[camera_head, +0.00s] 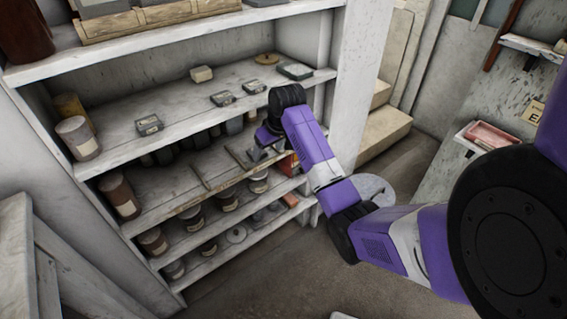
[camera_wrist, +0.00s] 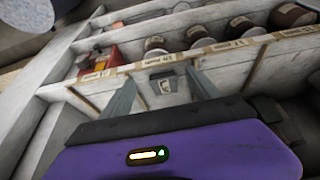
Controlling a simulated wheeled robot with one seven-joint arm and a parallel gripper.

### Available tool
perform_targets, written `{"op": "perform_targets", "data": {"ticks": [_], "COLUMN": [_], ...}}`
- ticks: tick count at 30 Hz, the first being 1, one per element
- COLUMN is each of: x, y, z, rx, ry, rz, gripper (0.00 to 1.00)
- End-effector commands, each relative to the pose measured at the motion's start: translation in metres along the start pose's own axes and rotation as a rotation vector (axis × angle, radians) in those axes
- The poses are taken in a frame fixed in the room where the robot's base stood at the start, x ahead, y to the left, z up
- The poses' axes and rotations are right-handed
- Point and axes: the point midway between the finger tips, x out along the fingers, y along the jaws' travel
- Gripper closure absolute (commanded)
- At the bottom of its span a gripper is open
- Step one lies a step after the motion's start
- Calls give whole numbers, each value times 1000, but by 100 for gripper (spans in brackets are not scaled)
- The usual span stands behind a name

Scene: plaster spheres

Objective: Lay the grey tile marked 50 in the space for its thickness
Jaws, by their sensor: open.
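In the wrist view a grey tile (camera_wrist: 163,88) with a pale label lies on the shelf board behind a labelled front edge. The label's mark is too small to read. My gripper (camera_wrist: 163,97) is open, with one finger on each side of the tile; I cannot tell whether they touch it. In the head view my gripper (camera_head: 262,150) is low over the middle shelf, partly hidden by my arm. The spaces on that shelf (camera_head: 185,198) are parted by thin strips (camera_head: 238,158). Labels run along its front edge (camera_wrist: 225,46), mostly unreadable.
On the shelf above are several grey tiles, including one at left (camera_head: 149,124) and one near the middle (camera_head: 223,98), a pale block (camera_head: 201,74) and a tan disc (camera_head: 266,58). Jars (camera_head: 152,240) stand on the shelf below. A white upright (camera_head: 355,80) bounds the shelves at right.

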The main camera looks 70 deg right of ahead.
Motion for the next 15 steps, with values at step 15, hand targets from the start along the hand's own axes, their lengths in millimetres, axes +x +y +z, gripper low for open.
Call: {"op": "perform_targets", "data": {"ticks": [15], "x": [-30], "y": [0], "z": [73], "rx": [1], "ry": [1], "rz": [0], "gripper": [29]}}
